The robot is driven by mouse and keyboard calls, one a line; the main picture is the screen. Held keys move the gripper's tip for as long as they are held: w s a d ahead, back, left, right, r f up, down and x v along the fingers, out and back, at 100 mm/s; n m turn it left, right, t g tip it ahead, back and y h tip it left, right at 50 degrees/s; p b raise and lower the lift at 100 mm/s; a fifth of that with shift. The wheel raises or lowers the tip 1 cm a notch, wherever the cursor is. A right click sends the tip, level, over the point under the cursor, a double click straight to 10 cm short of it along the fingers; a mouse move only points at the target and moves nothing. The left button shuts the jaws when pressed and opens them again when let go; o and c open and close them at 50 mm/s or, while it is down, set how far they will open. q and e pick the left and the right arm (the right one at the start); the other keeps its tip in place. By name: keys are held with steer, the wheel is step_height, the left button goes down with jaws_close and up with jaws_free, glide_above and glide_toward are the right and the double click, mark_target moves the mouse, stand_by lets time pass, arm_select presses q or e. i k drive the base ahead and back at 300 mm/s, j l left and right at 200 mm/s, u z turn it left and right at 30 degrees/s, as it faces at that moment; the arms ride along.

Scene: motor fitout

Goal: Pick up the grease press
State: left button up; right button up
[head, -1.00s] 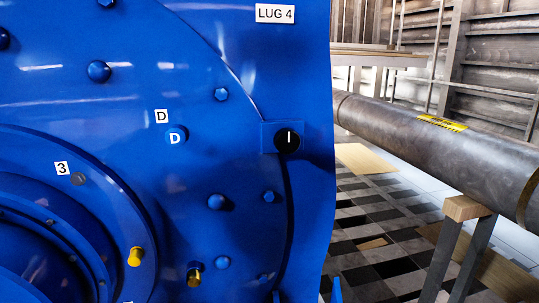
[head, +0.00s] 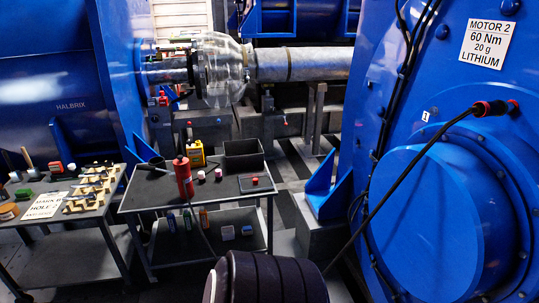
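A red upright cylinder with a dark top (head: 183,176), which looks like the grease press, stands at the front of a dark-topped cart (head: 218,196) in the head view. A thin dark line, perhaps its hose, runs down in front of the cart.
The cart also carries a yellow container (head: 195,154), a dark open box (head: 243,156) and small red-capped jars. A second cart (head: 75,240) with wooden racks stands left. A blue motor (head: 450,215) fills the right; a black cable (head: 400,187) hangs from its red fitting.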

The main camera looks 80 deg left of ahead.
mark_target(174, 177)
steer(key=u, duration=3.4)
